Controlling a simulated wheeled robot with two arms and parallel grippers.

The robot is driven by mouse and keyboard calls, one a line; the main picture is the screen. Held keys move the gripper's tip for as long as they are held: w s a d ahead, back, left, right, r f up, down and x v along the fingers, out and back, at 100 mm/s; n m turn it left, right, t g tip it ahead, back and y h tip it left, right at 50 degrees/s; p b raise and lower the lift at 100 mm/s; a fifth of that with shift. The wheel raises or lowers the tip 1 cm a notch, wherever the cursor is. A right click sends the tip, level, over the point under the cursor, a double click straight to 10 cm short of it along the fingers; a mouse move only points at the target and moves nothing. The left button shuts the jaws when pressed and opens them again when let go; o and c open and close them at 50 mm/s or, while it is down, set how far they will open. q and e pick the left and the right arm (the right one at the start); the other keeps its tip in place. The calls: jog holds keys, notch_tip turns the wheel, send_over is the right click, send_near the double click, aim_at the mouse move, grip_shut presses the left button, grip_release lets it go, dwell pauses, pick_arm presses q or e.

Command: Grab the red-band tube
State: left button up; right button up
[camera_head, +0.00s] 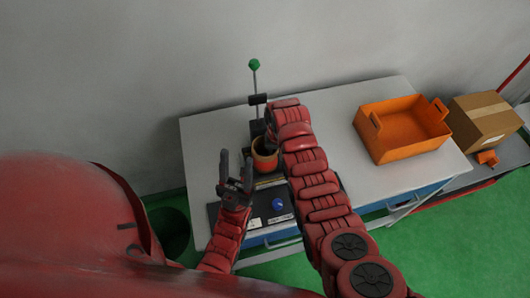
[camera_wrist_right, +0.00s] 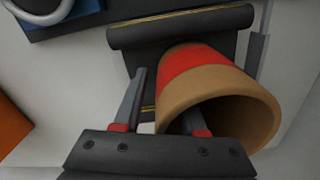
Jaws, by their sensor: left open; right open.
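The red-band tube (camera_head: 264,163) is a short tan cylinder with a red band. My right gripper (camera_wrist_right: 163,100) is open. One finger is left of the tube and the other overlaps its rim; I cannot tell whether that finger is inside it. In the head view my right arm hides most of this gripper. My left gripper (camera_head: 236,177) is open and empty, left of the tube.
An orange bin (camera_head: 402,146) stands on the table (camera_head: 345,100) at the right. A rod with a green ball (camera_head: 254,64) rises behind the tube. A cardboard box (camera_head: 485,120) is farther right.

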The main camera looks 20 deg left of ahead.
grip_shut()
dwell(1.4)
